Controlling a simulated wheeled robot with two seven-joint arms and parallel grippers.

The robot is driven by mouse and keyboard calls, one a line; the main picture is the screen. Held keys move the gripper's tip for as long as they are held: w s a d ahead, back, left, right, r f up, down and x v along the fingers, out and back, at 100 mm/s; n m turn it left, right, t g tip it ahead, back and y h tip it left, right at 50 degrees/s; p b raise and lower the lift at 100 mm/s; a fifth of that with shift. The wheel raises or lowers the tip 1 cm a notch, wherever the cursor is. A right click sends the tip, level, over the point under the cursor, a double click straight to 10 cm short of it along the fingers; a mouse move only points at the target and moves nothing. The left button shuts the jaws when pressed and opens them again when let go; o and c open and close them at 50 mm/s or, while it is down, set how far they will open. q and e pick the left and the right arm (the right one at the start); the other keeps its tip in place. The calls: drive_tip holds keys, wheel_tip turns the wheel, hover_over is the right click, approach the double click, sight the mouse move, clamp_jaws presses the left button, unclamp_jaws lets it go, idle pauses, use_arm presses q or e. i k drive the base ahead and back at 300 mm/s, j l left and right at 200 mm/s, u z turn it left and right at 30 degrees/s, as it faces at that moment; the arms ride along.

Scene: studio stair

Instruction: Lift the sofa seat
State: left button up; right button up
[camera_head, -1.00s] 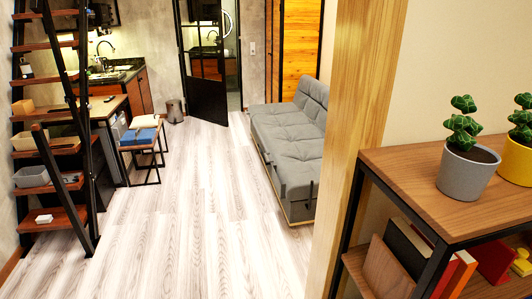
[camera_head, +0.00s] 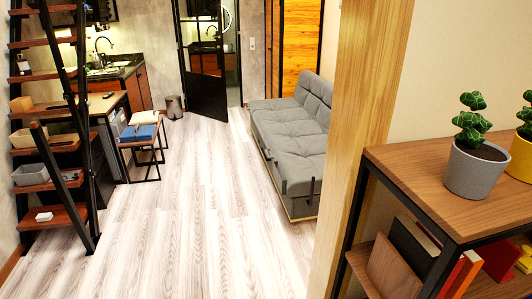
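The grey sofa (camera_head: 287,140) stands along the right-hand wall in the middle distance, partly behind a wooden post. Its tufted seat (camera_head: 285,147) lies flat and its backrest (camera_head: 316,108) is upright against the wall. A light wooden strip (camera_head: 303,219) shows low at its near end. Neither of my grippers is in view.
A wooden post (camera_head: 357,120) and a shelf (camera_head: 440,180) with books and potted cacti (camera_head: 477,150) stand close on the right. Open stairs (camera_head: 50,150), a desk (camera_head: 105,105) and stools (camera_head: 142,135) line the left. The plank floor (camera_head: 195,215) between is clear.

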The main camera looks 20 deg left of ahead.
sight(296, 144)
drive_tip(key=i+j, duration=0.2)
drive_tip(key=j, duration=0.15)
drive_tip(key=i+j, duration=0.2)
drive_tip(key=j, duration=0.2)
drive_tip(key=i+j, duration=0.45)
drive_tip(key=j, duration=0.3)
drive_tip(key=i+j, duration=0.2)
drive_tip(key=j, duration=0.15)
